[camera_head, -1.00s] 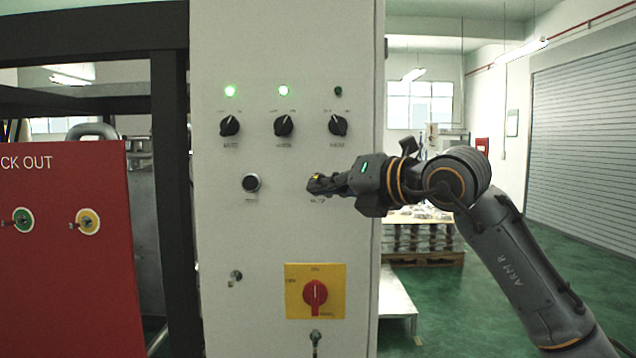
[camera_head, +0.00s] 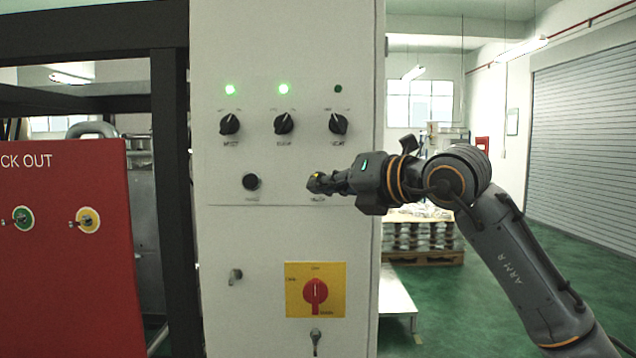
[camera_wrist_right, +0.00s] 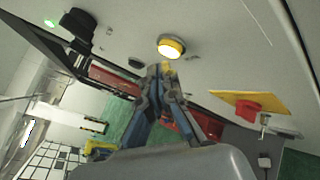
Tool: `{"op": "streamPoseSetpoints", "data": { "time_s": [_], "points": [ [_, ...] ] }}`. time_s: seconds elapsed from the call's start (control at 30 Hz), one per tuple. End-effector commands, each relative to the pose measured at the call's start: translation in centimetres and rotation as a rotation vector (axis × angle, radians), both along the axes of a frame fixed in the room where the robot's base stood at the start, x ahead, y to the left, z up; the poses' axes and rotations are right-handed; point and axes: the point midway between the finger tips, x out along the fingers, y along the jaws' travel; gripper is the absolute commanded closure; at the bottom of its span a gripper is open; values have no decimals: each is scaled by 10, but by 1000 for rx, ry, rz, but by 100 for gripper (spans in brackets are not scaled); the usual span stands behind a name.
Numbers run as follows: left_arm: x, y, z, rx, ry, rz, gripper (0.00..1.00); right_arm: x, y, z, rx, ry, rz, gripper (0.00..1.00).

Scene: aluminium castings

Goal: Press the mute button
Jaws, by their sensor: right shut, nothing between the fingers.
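The light grey control panel (camera_head: 225,240) stands in front of me. In the wrist view a round button with a lit yellow face and pale rim (camera_wrist_right: 172,46) sits on it. My right gripper (camera_head: 316,184) reaches in from the right, fingers shut and empty, at the panel's lower right label. Its fingertips (camera_wrist_right: 168,66) are right beside the yellow button in the wrist view; I cannot tell whether they touch it. In the head view the gripper hides that button. A black round button (camera_head: 251,182) is to the left. The labels are too blurred to read. My left gripper is out of view.
Three black knobs (camera_head: 283,124) sit above, with two lit green lamps (camera_head: 230,89) and one dark lamp (camera_head: 338,88). A red rotary switch (camera_head: 316,292) on a yellow plate is below. A red lockout board (camera_head: 65,270) stands left. Open floor lies at right.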

Motion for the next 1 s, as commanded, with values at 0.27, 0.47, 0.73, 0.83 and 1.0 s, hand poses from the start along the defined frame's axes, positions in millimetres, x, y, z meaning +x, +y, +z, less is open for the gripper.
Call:
{"op": "streamPoseSetpoints", "data": {
  "time_s": [0.27,0.47,0.73,0.83,1.0],
  "points": [
    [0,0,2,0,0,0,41,5,0,1,1,1,0,100],
    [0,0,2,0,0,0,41,8,0,0,1,0,1,100],
    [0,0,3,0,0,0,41,8,0,0,0,0,0,100],
    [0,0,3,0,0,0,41,9,0,0,0,0,0,100],
    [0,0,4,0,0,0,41,12,0,0,0,1,0,100]
  ]
}}
